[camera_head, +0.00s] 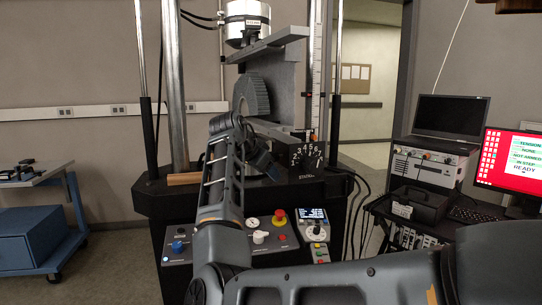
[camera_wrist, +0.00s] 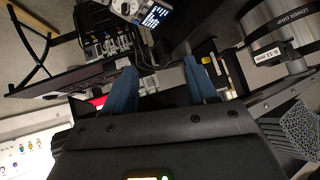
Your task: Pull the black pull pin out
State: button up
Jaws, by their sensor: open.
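I cannot pick out the black pull pin with certainty in either view. The testing machine (camera_head: 240,207) stands in the middle of the head view, with a grey plate and a round ribbed part (camera_head: 252,95) above its bed. My gripper (camera_wrist: 162,84) is open, its two blue fingers apart with nothing clearly held between them. In the head view my gripper (camera_head: 262,162) is partly hidden behind my arm, close to the machine's lower fixture.
A black numbered dial block (camera_head: 307,157) stands right of my gripper. A control panel (camera_head: 270,238) with knobs and a red button is in front. A laptop (camera_head: 450,115) and red monitor (camera_head: 508,160) stand right. A blue-grey cart (camera_head: 35,235) is left.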

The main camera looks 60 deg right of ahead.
aim_at(275, 156)
notch_tip(275, 156, up, 12)
jog(key=a+m+y+b, duration=0.1)
jog(key=a+m+y, duration=0.1)
jog(key=m+y, duration=0.25)
jog(key=shift+x, duration=3.65)
jog(key=shift+s, duration=0.15)
jog(key=shift+c, duration=0.3)
grip_shut()
